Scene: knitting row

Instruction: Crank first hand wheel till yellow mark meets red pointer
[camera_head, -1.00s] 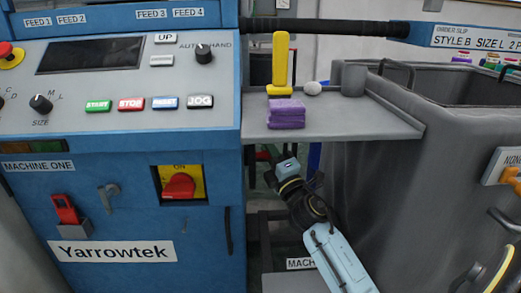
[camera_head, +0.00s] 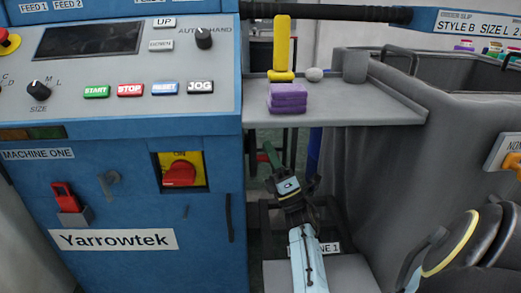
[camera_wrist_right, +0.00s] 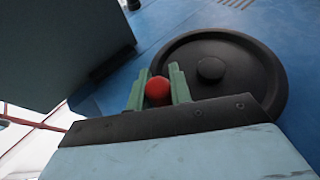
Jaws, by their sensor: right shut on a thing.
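The black hand wheel (camera_wrist_right: 245,80) with a raised round hub (camera_wrist_right: 210,69) is on a blue panel in the right wrist view. A red ball knob (camera_wrist_right: 158,91) is near its rim. My right gripper (camera_wrist_right: 158,80) has its green fingers on both sides of the knob and is shut on it. In the head view my right gripper (camera_head: 268,154) is low, beside the blue machine's right side and below the grey shelf; the wheel is hidden there. No yellow mark on the wheel and no red pointer show. My left gripper is not in view.
The blue machine (camera_head: 120,215) with its control panel is at left. The grey shelf (camera_head: 370,112) above my gripper holds a purple stack (camera_head: 287,98), a yellow upright piece (camera_head: 281,48) and a grey cup (camera_head: 355,65). A large grey bin (camera_head: 385,180) closes the right side.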

